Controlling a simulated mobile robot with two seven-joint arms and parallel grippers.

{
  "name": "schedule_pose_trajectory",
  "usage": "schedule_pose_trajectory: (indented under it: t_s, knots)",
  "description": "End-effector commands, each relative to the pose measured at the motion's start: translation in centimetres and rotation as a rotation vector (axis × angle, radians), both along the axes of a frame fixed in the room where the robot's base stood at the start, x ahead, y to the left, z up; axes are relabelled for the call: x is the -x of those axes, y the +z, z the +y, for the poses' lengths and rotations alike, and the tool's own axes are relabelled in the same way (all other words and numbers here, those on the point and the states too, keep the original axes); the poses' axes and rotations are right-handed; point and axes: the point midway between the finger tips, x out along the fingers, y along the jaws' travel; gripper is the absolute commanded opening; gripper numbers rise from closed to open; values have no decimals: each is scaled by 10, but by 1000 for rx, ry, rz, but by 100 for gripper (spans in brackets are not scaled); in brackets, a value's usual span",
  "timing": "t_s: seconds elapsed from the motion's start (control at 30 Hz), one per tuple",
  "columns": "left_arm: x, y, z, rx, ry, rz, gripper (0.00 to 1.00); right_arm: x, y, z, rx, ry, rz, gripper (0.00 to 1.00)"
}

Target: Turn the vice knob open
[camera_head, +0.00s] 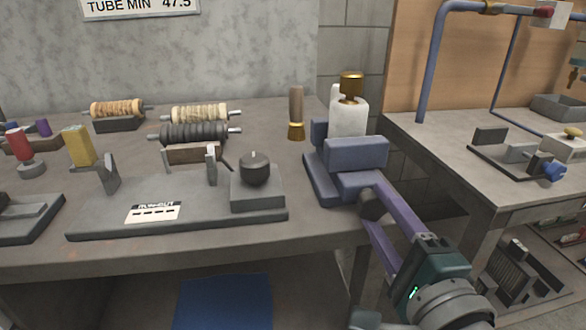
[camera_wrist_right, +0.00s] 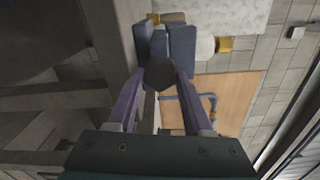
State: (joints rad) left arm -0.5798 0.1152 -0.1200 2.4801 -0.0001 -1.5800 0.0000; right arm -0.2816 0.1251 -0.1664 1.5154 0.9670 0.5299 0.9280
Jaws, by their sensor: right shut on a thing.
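The blue-grey vice (camera_head: 355,153) stands at the right front corner of the left bench. Its dark faceted knob (camera_head: 371,205) sticks out at the front, over the bench edge. My right gripper (camera_head: 374,204) reaches up from the lower right, with its two purple fingers shut on the knob, one on each side. In the right wrist view the knob (camera_wrist_right: 160,73) sits between the fingertips, with the vice (camera_wrist_right: 172,43) beyond it. The knob's far side and shaft are hidden. My left gripper is not in view.
A white bottle with a brass cap (camera_head: 348,117) and a wooden-handled brush (camera_head: 296,113) stand behind the vice. A grey fixture plate (camera_head: 110,215) with a dark round knob (camera_head: 255,168) lies to the left. A second bench (camera_head: 440,150) stands right, across a gap.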

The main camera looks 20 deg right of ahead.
Motion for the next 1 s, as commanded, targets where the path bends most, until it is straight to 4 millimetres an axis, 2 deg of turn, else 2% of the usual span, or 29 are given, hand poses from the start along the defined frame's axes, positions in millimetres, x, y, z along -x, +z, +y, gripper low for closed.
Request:
schedule_pose_trajectory:
  t_s: [0.3,1.0]
  knots:
    - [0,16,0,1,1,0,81,0,3,0,292,-2,70,0]
    - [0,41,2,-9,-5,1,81,0,4,1,937,-1,226,0]
